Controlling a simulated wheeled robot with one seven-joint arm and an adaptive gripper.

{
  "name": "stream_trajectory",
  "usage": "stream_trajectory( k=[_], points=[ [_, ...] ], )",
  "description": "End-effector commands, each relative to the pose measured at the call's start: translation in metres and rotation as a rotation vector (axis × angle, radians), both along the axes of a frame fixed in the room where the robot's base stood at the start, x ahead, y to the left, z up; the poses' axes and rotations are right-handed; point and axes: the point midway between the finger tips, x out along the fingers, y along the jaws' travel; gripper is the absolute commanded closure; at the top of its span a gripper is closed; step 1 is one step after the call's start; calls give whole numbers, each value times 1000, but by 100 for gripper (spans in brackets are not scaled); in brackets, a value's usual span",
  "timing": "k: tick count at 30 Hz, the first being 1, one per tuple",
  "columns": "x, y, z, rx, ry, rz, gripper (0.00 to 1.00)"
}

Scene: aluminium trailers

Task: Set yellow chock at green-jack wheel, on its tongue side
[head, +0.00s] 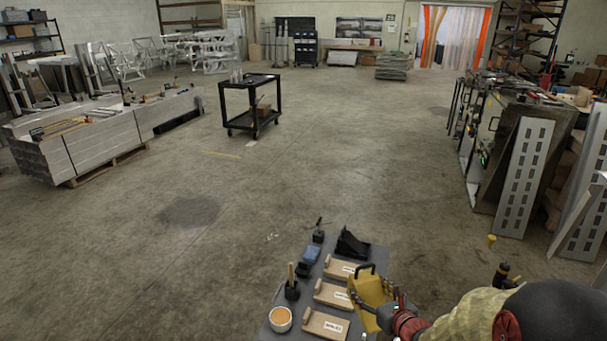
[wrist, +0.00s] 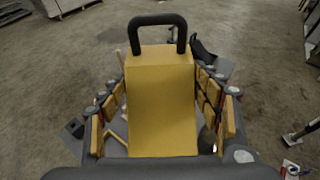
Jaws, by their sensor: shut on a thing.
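The yellow chock (head: 368,290), with a black loop handle, is between the fingers of my gripper (head: 378,306). In the wrist view the yellow chock (wrist: 161,100) fills the middle, with my gripper's padded fingers (wrist: 168,117) closed on its left and right sides. In the head view it is over the right part of a grey work surface (head: 290,318), beside labelled wooden blocks; I cannot tell whether it touches the surface. No wheel or green jack can be made out in either view.
The surface also carries wooden blocks (head: 326,325), a black chock (head: 352,245), an orange-topped tin (head: 281,319) and a blue item (head: 309,254). A black cart (head: 252,105) stands ahead. Metal stacks (head: 95,140) are left, a loaded bench (head: 515,125) right. The middle floor is open.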

Motion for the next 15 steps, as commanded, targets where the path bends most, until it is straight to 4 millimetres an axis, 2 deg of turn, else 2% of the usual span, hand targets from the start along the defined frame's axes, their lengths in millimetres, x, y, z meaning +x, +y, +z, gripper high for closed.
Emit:
stream_trajectory(
  k=[1,6,15],
  points=[
    [3,0,18,-3,-8,0,82],
    [6,2,46,-2,-4,3,82],
    [7,3,53,0,0,7,82]
  ],
)
